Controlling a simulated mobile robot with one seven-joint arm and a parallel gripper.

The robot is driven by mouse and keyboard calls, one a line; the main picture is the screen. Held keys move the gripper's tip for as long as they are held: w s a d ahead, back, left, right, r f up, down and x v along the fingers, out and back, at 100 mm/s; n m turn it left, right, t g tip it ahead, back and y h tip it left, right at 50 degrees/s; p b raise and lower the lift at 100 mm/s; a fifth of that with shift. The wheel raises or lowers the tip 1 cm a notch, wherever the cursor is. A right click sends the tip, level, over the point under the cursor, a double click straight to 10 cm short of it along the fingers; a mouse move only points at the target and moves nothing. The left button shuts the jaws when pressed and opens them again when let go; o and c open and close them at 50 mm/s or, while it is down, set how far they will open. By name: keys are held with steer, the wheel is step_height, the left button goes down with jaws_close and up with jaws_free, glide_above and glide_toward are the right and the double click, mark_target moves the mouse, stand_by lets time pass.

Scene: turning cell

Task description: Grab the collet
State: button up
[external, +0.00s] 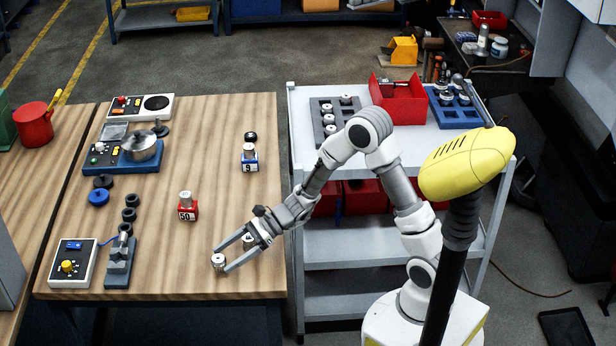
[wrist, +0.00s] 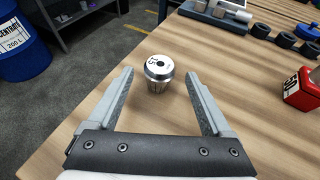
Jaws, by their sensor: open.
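The collet (wrist: 158,70) is a small silver metal piece with a flat, marked top and a central hole. It stands upright on the wooden bench near its front edge, and the external view also shows it (external: 218,263). My gripper (external: 223,259) is open, with its two fingers reaching low over the bench towards the collet. In the wrist view the collet appears between the fingertips (wrist: 160,76), at their far end, with a gap on each side. The fingers are not closed on it.
A red block marked 50 (external: 186,209) holding a metal piece stands behind the collet, and a blue block marked 9 (external: 249,160) farther back. Black rings (external: 130,214) and a grey fixture (external: 119,262) lie to the left. A grey cart (external: 300,120) adjoins the bench.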

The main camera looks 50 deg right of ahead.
mark_target(218, 261)
steer(key=x, duration=0.3)
steer(key=shift+a+f, duration=0.15)
jaws_close()
stand_by(0.3)
